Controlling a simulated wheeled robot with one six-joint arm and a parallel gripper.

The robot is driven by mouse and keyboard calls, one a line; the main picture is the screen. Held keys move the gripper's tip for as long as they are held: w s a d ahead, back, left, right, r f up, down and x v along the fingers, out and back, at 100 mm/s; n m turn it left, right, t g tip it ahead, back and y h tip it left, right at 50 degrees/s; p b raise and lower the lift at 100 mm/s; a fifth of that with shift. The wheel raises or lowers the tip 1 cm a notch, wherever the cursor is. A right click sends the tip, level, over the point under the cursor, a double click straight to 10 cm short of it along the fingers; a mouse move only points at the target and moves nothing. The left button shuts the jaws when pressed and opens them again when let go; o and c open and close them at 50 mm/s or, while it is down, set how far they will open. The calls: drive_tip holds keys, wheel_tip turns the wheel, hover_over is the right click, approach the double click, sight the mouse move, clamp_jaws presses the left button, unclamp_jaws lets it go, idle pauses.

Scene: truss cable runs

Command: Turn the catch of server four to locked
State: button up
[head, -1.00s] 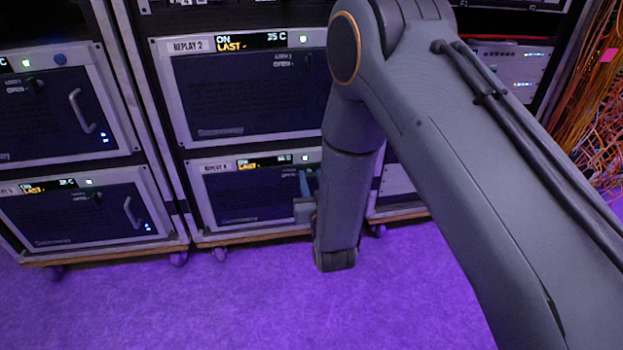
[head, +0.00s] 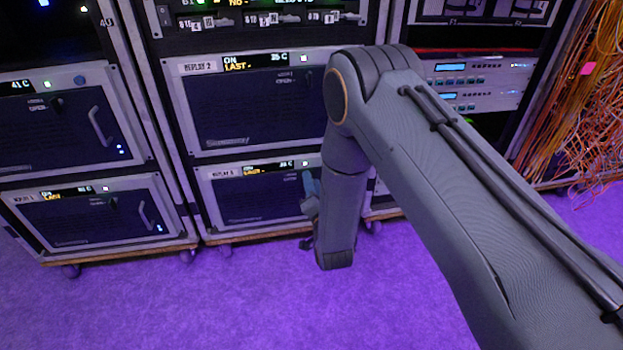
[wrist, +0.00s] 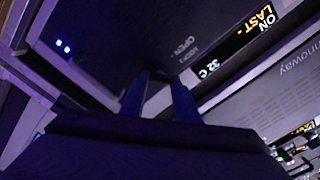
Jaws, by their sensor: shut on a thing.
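I cannot tell which way the catch points.
REPLAY 2 (head: 250,105) sits directly above server four. Similar units with handles (head: 100,125) stand in the left rack. Orange cables (head: 580,110) hang at the far right. The purple floor (head: 200,305) before the racks is clear.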

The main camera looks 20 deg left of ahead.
drive_tip(key=shift+f+m+p, duration=0.1)
drive_tip(key=shift+m+p, duration=2.25)
drive_tip(key=shift+m, duration=1.45)
drive_tip(key=o, duration=1)
drive_tip(key=shift+o, duration=0.2)
drive_tip(key=p+v, duration=0.2)
drive_tip(key=v, duration=0.6)
drive_tip(key=shift+w, duration=0.15)
